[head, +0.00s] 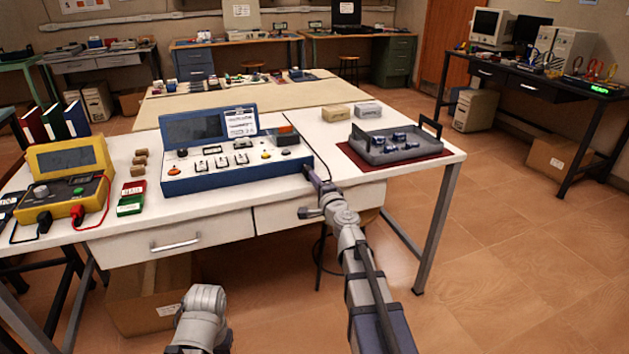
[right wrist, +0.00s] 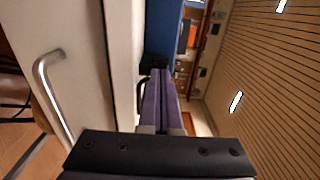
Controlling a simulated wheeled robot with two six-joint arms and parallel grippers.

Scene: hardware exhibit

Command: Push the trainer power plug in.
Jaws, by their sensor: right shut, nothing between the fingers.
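The trainer (head: 225,180) is a blue and white console with a raised blue screen, standing on the white table. My right gripper (head: 308,171) is shut and empty, with its tips at the trainer's right side, near the front corner. In the right wrist view, the purple fingers (right wrist: 160,74) lie side by side and point at the trainer's blue side (right wrist: 163,25). A small black piece (right wrist: 153,62), which looks like the power plug with a dark cord beside it, is at the fingertips. I cannot tell whether they touch or how deep the plug sits. My left gripper is out of view.
A grey tray (head: 412,153) with blue parts sits on a red mat right of the trainer. Two small boxes (head: 337,112) stand behind. A yellow meter (head: 68,185) is at the left. A drawer handle (right wrist: 47,85) juts from the table front.

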